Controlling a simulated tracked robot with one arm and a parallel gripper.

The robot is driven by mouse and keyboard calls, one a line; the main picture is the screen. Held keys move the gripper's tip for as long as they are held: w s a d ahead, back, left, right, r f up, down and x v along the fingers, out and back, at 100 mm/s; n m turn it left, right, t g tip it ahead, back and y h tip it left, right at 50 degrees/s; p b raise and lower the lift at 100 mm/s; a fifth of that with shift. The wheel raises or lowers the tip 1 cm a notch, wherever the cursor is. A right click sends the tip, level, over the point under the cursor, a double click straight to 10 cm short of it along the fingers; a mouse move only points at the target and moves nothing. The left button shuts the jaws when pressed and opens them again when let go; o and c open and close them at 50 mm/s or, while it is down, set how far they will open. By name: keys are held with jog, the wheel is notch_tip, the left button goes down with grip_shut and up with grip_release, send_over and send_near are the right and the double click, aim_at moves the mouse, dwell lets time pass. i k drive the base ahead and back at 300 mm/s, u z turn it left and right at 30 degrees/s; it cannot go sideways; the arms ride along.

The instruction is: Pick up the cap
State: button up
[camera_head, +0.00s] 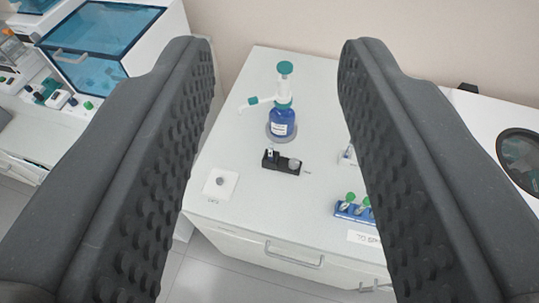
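My gripper (277,48) is open, its two dark studded fingers wide apart on the left and right. Nothing is held between them; the bench top shows below and beyond. I cannot tell for sure which thing is the cap. A small grey round piece (220,181) sits on a white square plate (229,187) at the bench's front left, with a small label I cannot read. Green caps (350,198) top the tubes in a blue rack (347,212), partly hidden by the right finger. A black holder (270,160) with a light round piece (293,164) stands mid-bench.
A blue bottle (282,121) with a teal-topped dispenser and side spout stands upright behind the black holder. A blue-lidded cabinet (100,42) is at the left. A white machine with a dark round window (521,150) is at the right. The bench's left back is clear.

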aim_at(219, 181)
jog(key=u, duration=0.4)
jog(key=k, duration=1.25)
jog(key=z, duration=0.3)
jog(key=i, duration=1.9)
jog(key=u, duration=0.5)
